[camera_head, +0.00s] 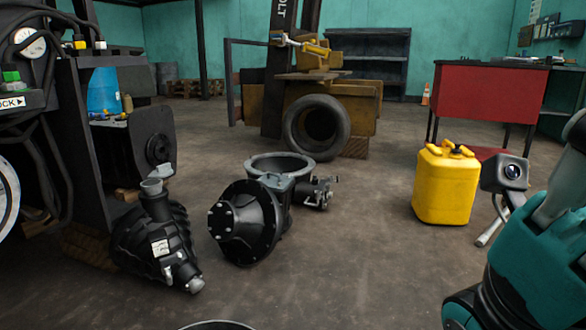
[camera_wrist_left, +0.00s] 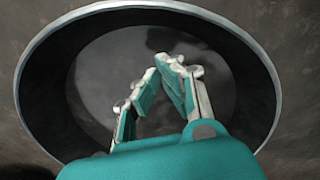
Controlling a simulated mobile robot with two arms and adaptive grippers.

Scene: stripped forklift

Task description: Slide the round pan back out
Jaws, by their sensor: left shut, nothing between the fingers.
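The round pan shows in the left wrist view as a wide dark bowl with a pale grey rim (camera_wrist_left: 262,60). Its floor is grey and smeared. In the head view only a small arc of its rim (camera_head: 217,324) shows at the bottom edge. My left gripper (camera_wrist_left: 167,63) is shut and empty, over the pan's opening in the left wrist view. I cannot tell how deep it is or whether it touches the pan. It is outside the head view. My right arm comes in at the right of the head view; its gripper (camera_head: 491,233) is mostly hidden.
Black machine housings (camera_head: 160,240) and (camera_head: 247,222) stand on the floor ahead of the pan. A yellow canister (camera_head: 446,186) stands to the right. The stripped forklift (camera_head: 90,110) fills the left side. Floor between the housings and canister is clear.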

